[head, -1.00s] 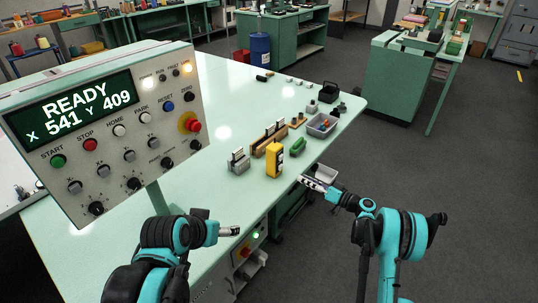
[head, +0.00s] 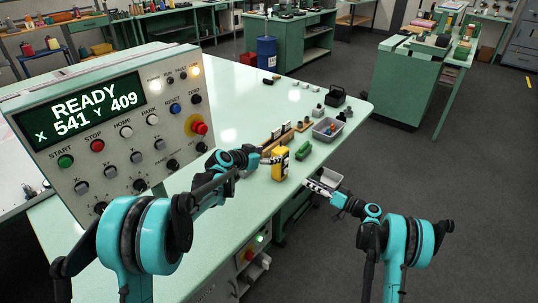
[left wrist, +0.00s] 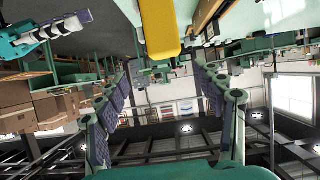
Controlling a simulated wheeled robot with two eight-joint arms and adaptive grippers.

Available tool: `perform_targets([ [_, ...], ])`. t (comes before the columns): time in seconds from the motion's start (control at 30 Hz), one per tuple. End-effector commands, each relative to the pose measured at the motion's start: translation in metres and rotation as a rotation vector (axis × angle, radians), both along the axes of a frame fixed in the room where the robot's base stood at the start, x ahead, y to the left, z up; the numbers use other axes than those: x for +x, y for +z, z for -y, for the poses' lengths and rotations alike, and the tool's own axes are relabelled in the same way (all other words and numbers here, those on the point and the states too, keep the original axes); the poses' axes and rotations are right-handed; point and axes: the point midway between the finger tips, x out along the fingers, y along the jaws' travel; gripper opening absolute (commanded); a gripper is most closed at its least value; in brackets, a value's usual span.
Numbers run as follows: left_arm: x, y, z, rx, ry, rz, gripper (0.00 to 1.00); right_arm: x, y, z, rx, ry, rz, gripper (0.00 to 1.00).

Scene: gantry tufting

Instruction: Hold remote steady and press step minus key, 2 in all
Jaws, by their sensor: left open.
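The yellow remote (head: 281,166) with a dark face stands upright near the front edge of the pale green table. Its yellow body also shows at the top of the left wrist view (left wrist: 160,28). My left gripper (head: 266,158) is just left of the remote in the head view. Its fingers (left wrist: 162,82) are spread, with nothing between them, and the remote lies beyond the fingertips. My right gripper (head: 318,187) is by the table's front edge, right of and below the remote. Its jaw gap is too small to tell. The remote's keys cannot be made out.
A control panel (head: 120,130) reading READY, X 541 Y 409 stands at the left. A green block (head: 302,151), a grey tray with small parts (head: 327,130) and a wooden rack (head: 277,138) are close to the remote. The table's middle (head: 240,105) is clear.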

Motion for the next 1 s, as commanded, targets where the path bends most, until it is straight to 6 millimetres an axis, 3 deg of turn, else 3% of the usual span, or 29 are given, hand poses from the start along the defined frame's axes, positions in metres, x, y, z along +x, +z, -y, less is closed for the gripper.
perform_targets([
  [0.1,0.016,-0.011,0.003,-0.008,-0.01,0.029,0.69,0.0,0.0,0.0,0.0,0.0,0.0,0.34],
  [0.27,0.026,-0.019,0.007,-0.01,-0.017,0.046,0.69,0.0,0.0,0.0,0.0,0.0,0.0,0.34],
  [0.7,0.073,-0.043,0.04,-0.01,-0.017,0.046,0.69,0.0,0.0,0.0,0.0,0.0,0.0,0.34],
  [1.0,0.082,-0.047,0.047,-0.01,-0.017,0.046,0.69,0.0,0.0,0.0,0.0,0.0,0.0,0.34],
])
